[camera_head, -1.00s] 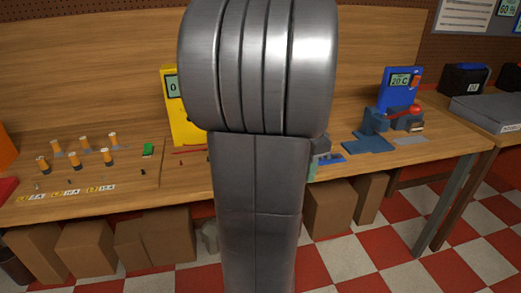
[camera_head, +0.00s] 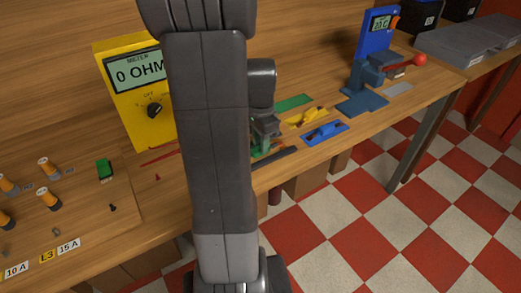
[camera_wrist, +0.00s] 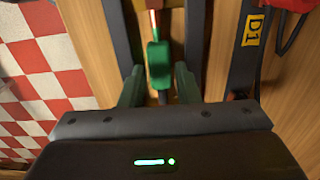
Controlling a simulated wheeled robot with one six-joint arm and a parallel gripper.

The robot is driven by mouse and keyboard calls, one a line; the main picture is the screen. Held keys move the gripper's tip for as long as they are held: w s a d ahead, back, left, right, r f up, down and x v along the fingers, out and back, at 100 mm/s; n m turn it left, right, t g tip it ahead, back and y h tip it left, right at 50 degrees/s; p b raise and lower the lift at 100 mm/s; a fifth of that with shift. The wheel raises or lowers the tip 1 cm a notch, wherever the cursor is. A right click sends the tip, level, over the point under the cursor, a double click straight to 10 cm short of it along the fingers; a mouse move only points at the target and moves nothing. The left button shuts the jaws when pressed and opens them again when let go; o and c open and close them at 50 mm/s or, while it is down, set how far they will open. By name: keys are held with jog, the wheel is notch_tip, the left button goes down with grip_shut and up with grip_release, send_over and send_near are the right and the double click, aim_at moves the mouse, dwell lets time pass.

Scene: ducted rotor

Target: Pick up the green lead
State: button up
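In the wrist view a green block-shaped piece (camera_wrist: 159,66), which looks like the green lead, lies on the wood. A thin red part runs from its far end and a dark stub from its near end. My gripper (camera_wrist: 160,88) has its two green fingers on either side of that piece, with a visible gap on each side, so it looks open. In the head view my gripper (camera_head: 264,138) is low over the bench behind my arm, which hides much of it; the lead cannot be made out there.
Green (camera_head: 293,103), yellow (camera_head: 310,116) and blue (camera_head: 325,132) pieces lie right of the gripper. A yellow meter (camera_head: 130,105) reading 0 OHM stands left. A blue device (camera_head: 376,45) stands farther right. In the wrist view, dark strips flank the lead; one carries a D1 label (camera_wrist: 253,30).

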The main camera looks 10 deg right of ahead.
jog(key=shift+f, duration=0.8)
grip_shut()
